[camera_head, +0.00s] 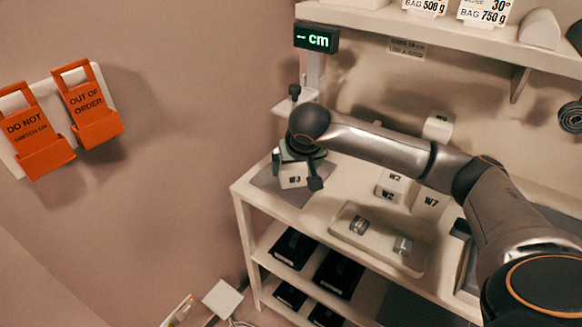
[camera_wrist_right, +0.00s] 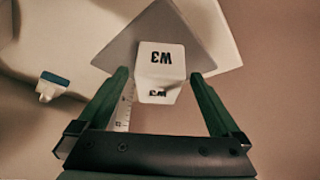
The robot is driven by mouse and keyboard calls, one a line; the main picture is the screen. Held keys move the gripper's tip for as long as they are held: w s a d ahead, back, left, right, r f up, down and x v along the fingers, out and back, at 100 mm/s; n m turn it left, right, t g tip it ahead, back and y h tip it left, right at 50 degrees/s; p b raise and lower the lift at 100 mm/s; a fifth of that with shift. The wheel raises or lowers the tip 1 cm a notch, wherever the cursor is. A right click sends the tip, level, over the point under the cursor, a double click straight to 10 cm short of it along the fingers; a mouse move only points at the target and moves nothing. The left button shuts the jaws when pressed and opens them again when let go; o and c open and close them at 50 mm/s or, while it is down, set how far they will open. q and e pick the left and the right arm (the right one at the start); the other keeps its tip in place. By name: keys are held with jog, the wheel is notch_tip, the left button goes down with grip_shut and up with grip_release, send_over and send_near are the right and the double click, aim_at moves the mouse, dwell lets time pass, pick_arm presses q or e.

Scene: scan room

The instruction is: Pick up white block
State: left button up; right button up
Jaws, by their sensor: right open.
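A white block marked W3 (camera_head: 293,176) sits on a grey square plate (camera_head: 262,181) at the left end of the white table. In the right wrist view the W3 block (camera_wrist_right: 160,65) lies between the two green fingers, with a gap on each side. My right gripper (camera_head: 303,170) is above the plate, around the block, and open; it also shows in the right wrist view (camera_wrist_right: 160,85). More white blocks stand further right: W2 (camera_head: 390,187), W7 (camera_head: 431,203) and another (camera_head: 438,127) at the back. My left gripper is not seen.
A display reading "-- cm" (camera_head: 316,38) stands on a post close behind my right gripper. A shallow tray (camera_head: 385,257) with small metal items lies at the table's front. A shelf (camera_head: 450,33) overhangs the back. Dark bins (camera_head: 338,275) sit below the tabletop.

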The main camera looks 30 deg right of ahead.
jog(key=shift+w+d, duration=0.25)
jog(key=shift+w, duration=0.35)
jog(key=shift+w+d, duration=0.2)
jog(key=shift+w, duration=0.4)
jog(key=shift+b+x, duration=0.35)
jog(key=shift+x, duration=0.8)
jog(key=shift+w+d+f, duration=0.15)
jog(key=shift+w+f, duration=0.2)
jog(key=shift+r, duration=0.1)
grip_shut()
